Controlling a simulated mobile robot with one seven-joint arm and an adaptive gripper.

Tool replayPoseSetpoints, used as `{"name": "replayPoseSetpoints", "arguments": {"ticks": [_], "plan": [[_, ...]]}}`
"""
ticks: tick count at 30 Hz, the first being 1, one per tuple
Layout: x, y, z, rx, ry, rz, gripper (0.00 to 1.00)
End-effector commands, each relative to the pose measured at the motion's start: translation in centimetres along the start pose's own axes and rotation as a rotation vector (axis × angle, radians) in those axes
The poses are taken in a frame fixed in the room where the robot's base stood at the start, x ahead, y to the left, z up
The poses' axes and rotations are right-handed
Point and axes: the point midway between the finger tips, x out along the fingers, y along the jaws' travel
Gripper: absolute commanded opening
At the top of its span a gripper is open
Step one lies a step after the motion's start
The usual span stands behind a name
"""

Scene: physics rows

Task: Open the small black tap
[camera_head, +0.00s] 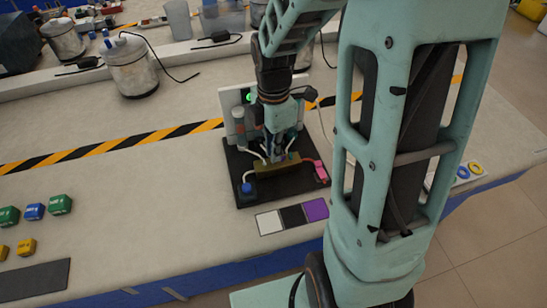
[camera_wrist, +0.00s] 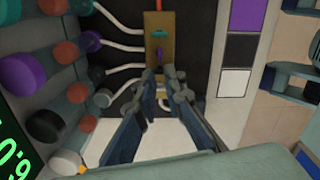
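A tan valve block (camera_wrist: 153,22) stands on a black base in the wrist view, with white tubes joining its left side. It also shows in the head view (camera_head: 277,166). A teal tap (camera_wrist: 160,35) and a small purple tap (camera_wrist: 159,54) sit on it in a row. My gripper (camera_wrist: 162,76) points down over the near part of the block, just past the purple tap. Its fingers are slightly apart, with a narrow gap between the tips. The small black tap is not clearly visible; the fingers cover that part of the block.
A panel beside the block carries a large purple knob (camera_wrist: 22,75), a black knob (camera_wrist: 47,125) and several others. A purple, black and white colour strip (camera_wrist: 238,50) lies opposite. In the head view a blue button (camera_head: 248,190) and a pink part (camera_head: 320,171) flank the block.

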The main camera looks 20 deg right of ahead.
Motion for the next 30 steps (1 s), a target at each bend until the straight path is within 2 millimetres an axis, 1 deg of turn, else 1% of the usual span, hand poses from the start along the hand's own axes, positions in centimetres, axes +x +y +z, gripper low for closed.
{"name": "replayPoseSetpoints", "arguments": {"ticks": [5,8,30], "plan": [[-0.1,0.0,0.0,0.001,0.0,0.0,0.09],[-0.5,0.0,0.0,0.001,0.0,0.001,0.09],[-6.5,0.0,0.0,0.002,0.0,0.0,0.09]]}}
